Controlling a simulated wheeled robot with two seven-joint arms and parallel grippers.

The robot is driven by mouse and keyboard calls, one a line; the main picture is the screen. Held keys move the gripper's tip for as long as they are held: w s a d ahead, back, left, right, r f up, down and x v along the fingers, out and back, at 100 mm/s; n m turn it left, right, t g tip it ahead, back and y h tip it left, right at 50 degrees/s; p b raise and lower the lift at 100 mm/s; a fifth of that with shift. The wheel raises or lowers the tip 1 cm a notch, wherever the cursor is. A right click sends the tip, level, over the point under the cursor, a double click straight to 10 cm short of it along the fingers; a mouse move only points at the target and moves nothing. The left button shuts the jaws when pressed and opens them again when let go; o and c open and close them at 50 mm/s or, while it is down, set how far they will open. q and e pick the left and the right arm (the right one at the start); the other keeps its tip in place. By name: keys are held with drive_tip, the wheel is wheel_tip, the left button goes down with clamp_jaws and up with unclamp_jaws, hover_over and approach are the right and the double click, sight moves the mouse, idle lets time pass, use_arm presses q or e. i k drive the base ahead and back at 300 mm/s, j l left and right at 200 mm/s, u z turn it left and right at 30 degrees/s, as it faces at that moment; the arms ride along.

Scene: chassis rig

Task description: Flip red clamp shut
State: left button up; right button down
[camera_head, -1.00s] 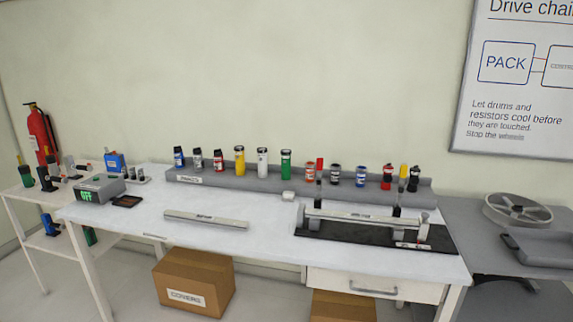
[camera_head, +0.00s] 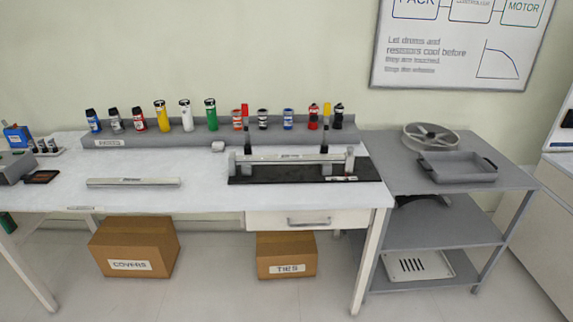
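The red clamp (camera_head: 246,123) stands at the left end of the chassis rig. Its red-tipped handle points straight up on a dark stem. A yellow-tipped clamp (camera_head: 326,111) stands upright in the same way near the right end. Between them a long grey bar (camera_head: 290,157) lies across the rig's end supports, above a black base plate (camera_head: 240,180). The bottles behind the rig overlap the clamp handles in the picture. Neither of my grippers is in view.
A grey rack (camera_head: 110,141) with several coloured bottles runs along the table's back. A loose grey bar (camera_head: 133,183) lies left of the rig, with bare white tabletop (camera_head: 205,183) between. A grey shelf cart (camera_head: 380,147) with a wheel (camera_head: 431,136) and tray (camera_head: 458,168) stands at right.

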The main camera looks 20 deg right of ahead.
sight(245, 106)
drive_tip(key=i+j+z, duration=0.15)
drive_tip(key=j, duration=0.2)
drive_tip(key=i+j+z, duration=0.15)
drive_tip(key=i+j, duration=0.15)
drive_tip(key=i+j+z, duration=0.15)
drive_tip(key=j, duration=0.3)
drive_tip(key=i+j+z, duration=0.15)
drive_tip(key=j, duration=0.25)
drive_tip(key=i+j+z, duration=0.15)
drive_tip(key=j, duration=0.3)
drive_tip(key=i+j+z, duration=0.15)
drive_tip(key=j, duration=0.25)
drive_tip(key=i+j+z, duration=0.15)
drive_tip(key=j, duration=0.35)
drive_tip(key=k+l, duration=0.05)
